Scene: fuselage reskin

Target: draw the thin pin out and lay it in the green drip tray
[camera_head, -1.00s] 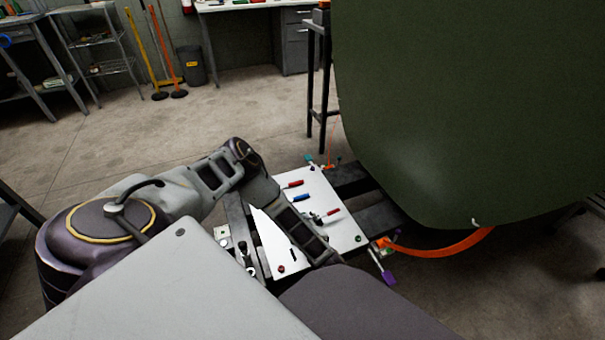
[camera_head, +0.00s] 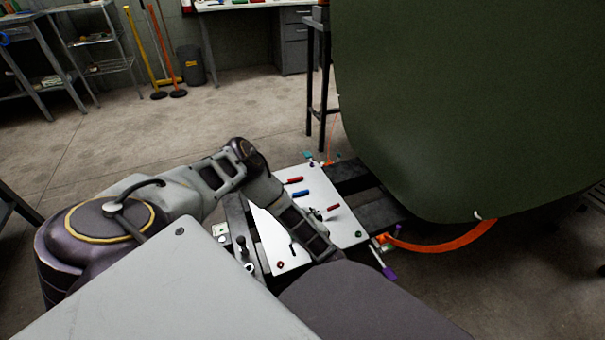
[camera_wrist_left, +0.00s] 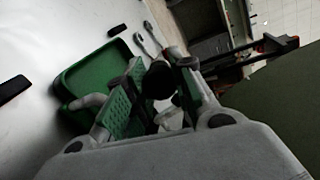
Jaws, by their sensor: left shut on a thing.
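In the left wrist view my left gripper (camera_wrist_left: 156,92) is shut on a dark, round-ended piece (camera_wrist_left: 160,78), which looks like the head of the thin pin. The pin's shaft cannot be made out. The green drip tray (camera_wrist_left: 68,84) lies on a white surface just left of and beyond the fingers, and the fingers cover part of it. In the head view my left forearm reaches over the white board (camera_head: 333,200). The gripper and tray are hidden there by my own arm. My right gripper is in neither view.
Red (camera_head: 294,180) and blue (camera_head: 301,193) handled tools lie on the board. A dark upright knob (camera_head: 241,246) stands by its left edge. A large green fuselage panel (camera_head: 450,110) hangs close on the right, with an orange strap (camera_head: 450,243) below it.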

